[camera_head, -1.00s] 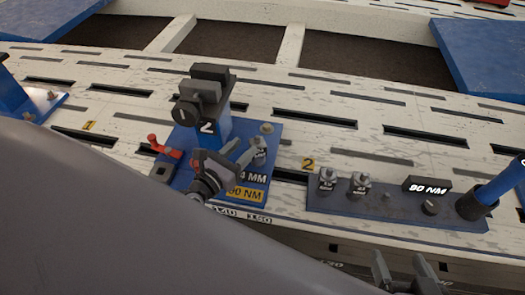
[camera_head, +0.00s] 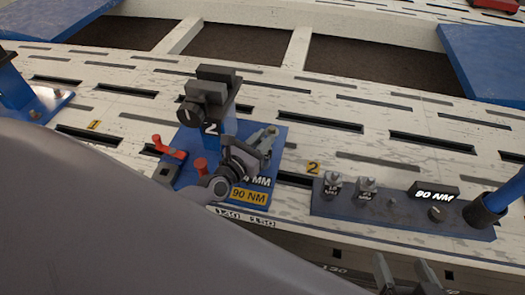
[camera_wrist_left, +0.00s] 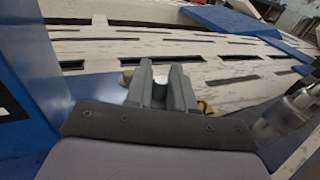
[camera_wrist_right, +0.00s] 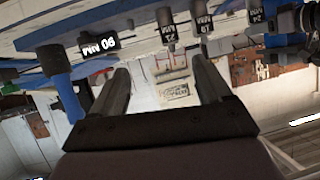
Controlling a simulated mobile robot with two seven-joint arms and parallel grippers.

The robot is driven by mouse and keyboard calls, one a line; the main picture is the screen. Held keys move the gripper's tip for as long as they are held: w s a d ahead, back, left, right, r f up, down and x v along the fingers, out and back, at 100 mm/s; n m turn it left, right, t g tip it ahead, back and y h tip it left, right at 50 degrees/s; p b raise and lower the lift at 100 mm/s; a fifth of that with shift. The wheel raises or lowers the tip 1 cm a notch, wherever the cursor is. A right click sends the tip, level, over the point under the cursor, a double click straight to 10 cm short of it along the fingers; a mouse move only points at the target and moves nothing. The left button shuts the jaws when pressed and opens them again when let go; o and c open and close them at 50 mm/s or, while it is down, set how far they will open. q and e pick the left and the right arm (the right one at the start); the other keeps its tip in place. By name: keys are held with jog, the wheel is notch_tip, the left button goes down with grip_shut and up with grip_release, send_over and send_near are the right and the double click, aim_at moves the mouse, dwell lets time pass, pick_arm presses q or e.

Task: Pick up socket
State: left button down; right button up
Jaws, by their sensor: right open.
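In the head view, the fingers mostly hide this socket. Two other grey sockets, a left one (camera_head: 332,186) and a right one (camera_head: 366,189), stand upright on the blue tray. My right gripper (camera_head: 400,275) is open and empty, below the tray in the picture.
The tray also carries a "90 NM" display (camera_head: 434,191), a knob and a blue-handled tool (camera_head: 497,203). The stand has a dark clamp block on its post (camera_head: 210,98) and a red lever (camera_head: 171,150). The slotted white bench is clear behind the tray.

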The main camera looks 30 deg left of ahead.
pick_arm(q)
jog(key=shift+r, duration=0.1)
jog(key=shift+r+p, duration=0.35)
jog(key=shift+r, duration=0.15)
notch_tip(320, 180, up, 19)
jog(key=p, duration=1.3)
pick_arm(e)
jog(key=s+d+r+m+g+h, duration=0.1)
jog(key=s+d+r+h, duration=0.1)
jog(key=s+d+r, duration=0.1)
jog(key=d+r, duration=0.1)
jog(key=d, duration=0.1)
jog(key=shift+d, duration=0.3)
jog(key=shift+w+d, duration=0.1)
